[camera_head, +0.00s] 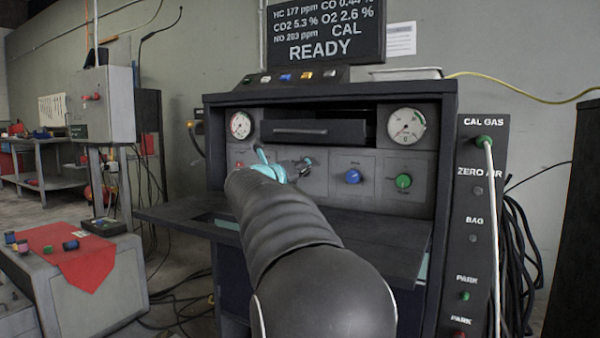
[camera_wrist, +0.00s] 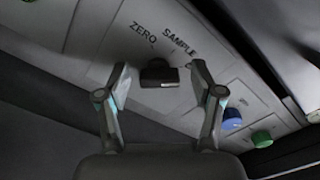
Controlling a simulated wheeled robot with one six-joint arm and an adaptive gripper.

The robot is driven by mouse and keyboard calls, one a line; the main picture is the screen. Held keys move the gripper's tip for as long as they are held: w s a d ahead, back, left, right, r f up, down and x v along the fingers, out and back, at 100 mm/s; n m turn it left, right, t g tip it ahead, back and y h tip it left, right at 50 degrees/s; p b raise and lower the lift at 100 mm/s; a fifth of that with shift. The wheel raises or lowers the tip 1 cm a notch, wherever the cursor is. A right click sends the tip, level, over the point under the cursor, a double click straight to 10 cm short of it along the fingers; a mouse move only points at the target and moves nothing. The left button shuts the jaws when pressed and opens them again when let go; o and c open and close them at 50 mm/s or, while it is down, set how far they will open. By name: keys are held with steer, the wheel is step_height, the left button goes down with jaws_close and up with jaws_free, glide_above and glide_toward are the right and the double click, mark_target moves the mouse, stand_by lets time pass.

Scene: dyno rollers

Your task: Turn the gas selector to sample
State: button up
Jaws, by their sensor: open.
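The gas selector is a dark knob (camera_wrist: 158,76) on the grey panel, in the middle of the wrist view. The word ZERO is printed above it to the left and SAMPLE above it to the right. My gripper (camera_wrist: 160,68) is open, with one finger on each side of the knob in the picture and a gap on both sides. I cannot tell how far the fingertips are from the panel. In the head view my gripper (camera_head: 284,168) is at the cabinet front, and my arm and gripper largely hide the selector. The knob's pointer direction is unclear.
The display (camera_head: 325,38) reads CAL and READY. A blue knob (camera_head: 353,176) and a green knob (camera_head: 404,181) sit right of my gripper. A shelf (camera_head: 385,245) juts out below. A hose port post (camera_head: 484,215) stands at the right, with a hose at CAL GAS.

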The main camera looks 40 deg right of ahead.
steer(key=shift+c, duration=0.3)
steer(key=c, duration=1.1)
steer(key=shift+n+p, duration=0.3)
steer(key=shift+p, duration=0.1)
steer(key=n+p, duration=0.3)
steer(key=p, duration=0.1)
steer(key=shift+w+r, duration=0.1)
steer(key=shift+r, duration=0.1)
steer(key=n+p, duration=0.3)
steer(key=n, duration=0.1)
steer(key=shift+f+p, duration=0.15)
steer(key=shift+p, duration=0.2)
steer(key=shift+f+n+p, duration=0.15)
steer(key=shift+n+p, duration=0.6)
steer(key=shift+n, duration=0.35)
steer(key=shift+f, duration=0.1)
